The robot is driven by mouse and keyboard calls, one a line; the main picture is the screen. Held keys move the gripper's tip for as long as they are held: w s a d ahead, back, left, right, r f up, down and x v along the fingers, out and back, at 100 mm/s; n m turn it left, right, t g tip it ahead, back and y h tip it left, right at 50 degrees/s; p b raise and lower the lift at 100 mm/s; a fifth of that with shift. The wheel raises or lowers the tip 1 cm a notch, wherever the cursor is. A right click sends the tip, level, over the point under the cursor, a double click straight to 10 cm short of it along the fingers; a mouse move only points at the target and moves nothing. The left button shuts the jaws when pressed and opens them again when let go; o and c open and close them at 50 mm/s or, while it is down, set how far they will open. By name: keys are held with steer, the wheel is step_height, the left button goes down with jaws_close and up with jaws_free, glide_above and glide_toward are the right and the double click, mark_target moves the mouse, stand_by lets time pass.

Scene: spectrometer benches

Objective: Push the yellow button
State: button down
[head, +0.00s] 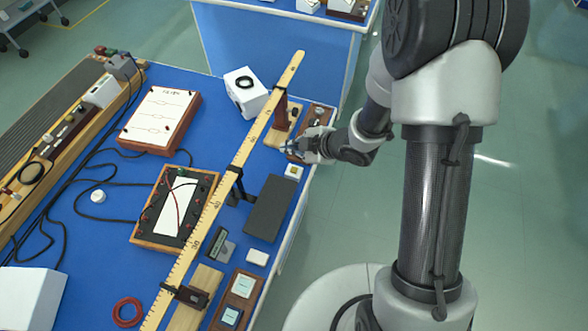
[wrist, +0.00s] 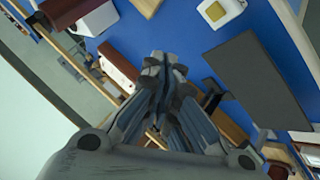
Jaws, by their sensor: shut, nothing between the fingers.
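The yellow button (wrist: 213,13) shows as a small rounded yellow piece on a white base near the top of the wrist view. In the head view, the small white block with a yellowish top (head: 293,171) at the bench's right edge appears to be the same thing. My gripper (head: 290,149) is over the bench edge, just above this block in the head picture. Its fingers (wrist: 165,66) are shut and empty, pictured below and left of the button in the wrist view. I see no contact, but the height of the fingertips over the bench is unclear.
A long wooden ruler (head: 217,197) stands left of my gripper. A wooden base with a reddish-brown post (head: 280,110) is close to it. A dark grey slab (head: 268,209) lies below the button block. A white box (head: 245,92) sits farther back. The floor on the right is clear.

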steer(key=b, duration=0.7)
glide_above(293, 173)
step_height(293, 173, down, 8)
steer(key=shift+f, duration=0.1)
stand_by(0.9)
steer(key=shift+f, duration=0.4)
steer(key=shift+f+b, duration=0.45)
steer(key=shift+b, duration=0.15)
stand_by(0.4)
steer(key=shift+r, duration=0.1)
steer(key=shift+r+p, duration=0.8)
steer(key=shift+r+p, duration=2.15)
steer(key=shift+r, duration=0.4)
